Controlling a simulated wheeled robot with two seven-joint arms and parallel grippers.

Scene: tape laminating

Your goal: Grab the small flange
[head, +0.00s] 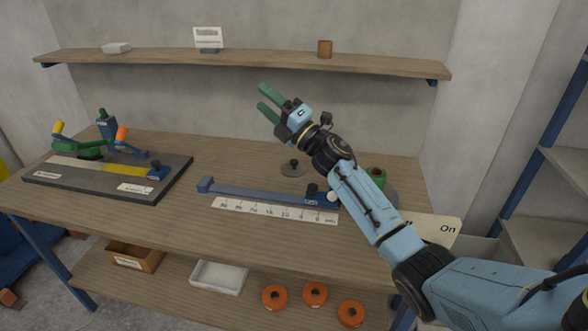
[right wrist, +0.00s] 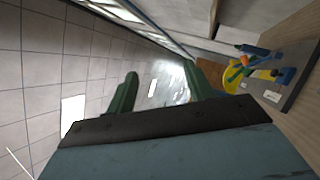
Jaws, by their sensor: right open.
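A small grey disc with a dark knob (head: 293,168), which looks like the small flange, lies flat on the workbench near its back middle. My right gripper (head: 262,97) is raised above the bench, up and to the left of the disc, with its green fingers apart and empty. The fingers also show apart in the right wrist view (right wrist: 161,70), with only the room beyond them; the disc does not show there. A green roll (head: 376,176) stands at the right of the bench, partly hidden by my right arm. My left gripper is in neither view.
The workbench (head: 215,157) has free room behind the blue ruler bar (head: 250,193). A dark board with a tape device (head: 125,180) is at the left. A wall shelf (head: 270,62) runs behind my right gripper. Orange rolls (head: 315,294) lie below.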

